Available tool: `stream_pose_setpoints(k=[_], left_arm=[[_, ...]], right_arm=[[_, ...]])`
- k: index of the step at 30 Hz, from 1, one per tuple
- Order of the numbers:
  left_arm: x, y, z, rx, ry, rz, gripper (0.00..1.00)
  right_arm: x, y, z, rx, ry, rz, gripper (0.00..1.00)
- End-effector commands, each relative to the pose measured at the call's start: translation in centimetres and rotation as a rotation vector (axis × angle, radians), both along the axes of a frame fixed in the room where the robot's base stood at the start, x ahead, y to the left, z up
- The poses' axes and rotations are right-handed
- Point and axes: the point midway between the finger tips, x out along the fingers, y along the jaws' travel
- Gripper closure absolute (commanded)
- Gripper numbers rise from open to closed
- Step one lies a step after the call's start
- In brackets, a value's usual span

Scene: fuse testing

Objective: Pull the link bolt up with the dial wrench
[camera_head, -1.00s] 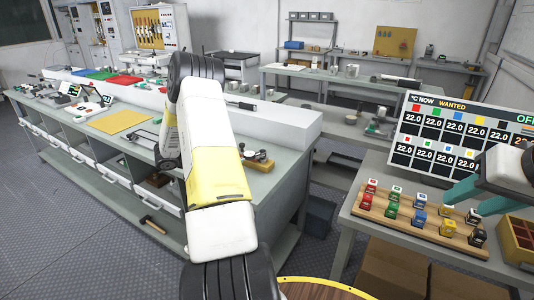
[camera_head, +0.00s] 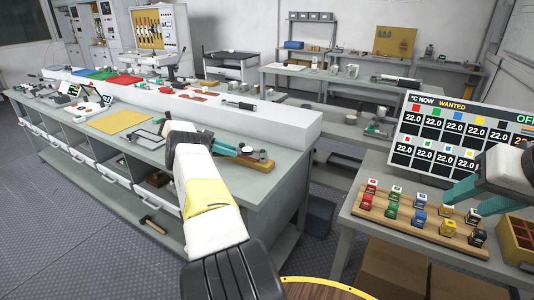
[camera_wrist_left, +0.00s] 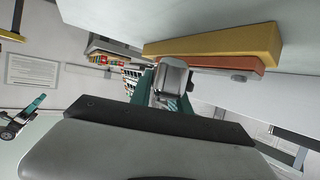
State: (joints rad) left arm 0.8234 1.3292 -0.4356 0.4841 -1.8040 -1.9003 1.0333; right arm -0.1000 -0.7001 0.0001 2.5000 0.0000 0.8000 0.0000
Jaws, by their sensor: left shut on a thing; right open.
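My left arm reaches over the long bench in the head view. Its teal left gripper (camera_head: 226,147) is at the small wooden stand (camera_head: 260,164) near the bench's right end. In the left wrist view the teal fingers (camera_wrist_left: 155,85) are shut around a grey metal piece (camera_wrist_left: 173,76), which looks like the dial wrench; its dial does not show. I cannot make out the link bolt. My right gripper (camera_head: 468,199) is open over the fuse rack at the right.
The wooden rack (camera_head: 445,238) of coloured fuses stands on the right table before a temperature display (camera_head: 450,135). A white raised ledge (camera_head: 290,127) runs behind the stand. A yellow mat (camera_head: 120,121) lies further left on the bench. Floor lies between the tables.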

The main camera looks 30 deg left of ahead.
Motion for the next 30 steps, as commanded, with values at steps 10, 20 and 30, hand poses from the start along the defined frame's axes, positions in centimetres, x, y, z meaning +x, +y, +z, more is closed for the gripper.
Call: stream_pose_setpoints(k=[10, 20, 30], left_arm=[[0.6, -0.5, 0.5, -0.004, -0.013, -0.025, 1.0], [0.5, -0.4, 1.9, -0.001, -0.014, -0.025, 1.0], [0.2, -0.2, 1.9, 0.002, -0.008, -0.02, 1.0]], right_arm=[[0.0, 0.0, 0.0, 0.0, 0.0, 0.0, 0.56], [0.0, 0.0, 0.0, 0.0, 0.0, 0.0, 0.56], [0.0, 0.0, 0.0, 0.0, 0.0, 0.0, 0.56]])
